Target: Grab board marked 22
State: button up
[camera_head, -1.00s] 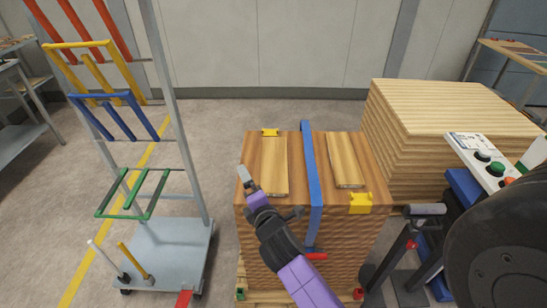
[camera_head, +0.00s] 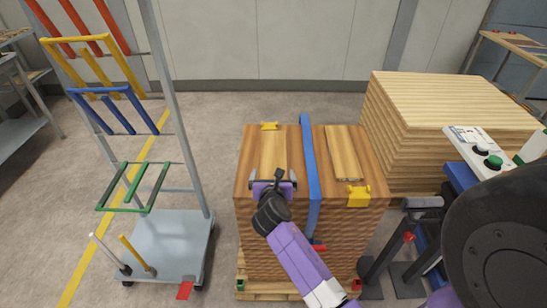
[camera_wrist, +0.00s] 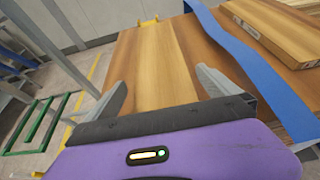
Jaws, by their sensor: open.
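Two loose light-brown boards lie on top of a brown wood stack (camera_head: 359,198). The left board (camera_head: 273,148) is partly hidden by my gripper (camera_head: 271,184); the right board (camera_head: 343,153) is clear. In the wrist view my open gripper (camera_wrist: 168,90) has one finger on each side of the left board (camera_wrist: 158,62), with nothing clamped. Whether the fingers touch it I cannot tell. The right board (camera_wrist: 285,30) has a small mark on its end face, too small to read. I see no readable 22 on either board.
A blue strap (camera_head: 310,160) runs over the stack between the boards. Yellow corner pieces (camera_head: 358,196) sit on its edges. A rack trolley (camera_head: 170,245) stands left. A taller pale board pile (camera_head: 450,100) and a control panel (camera_head: 478,150) stand right.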

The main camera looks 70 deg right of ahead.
aim_at(273, 167)
jog(key=shift+x, duration=2.35)
jog(key=shift+f, duration=0.1)
jog(key=c, duration=1.3)
jog(key=shift+c, duration=1.4)
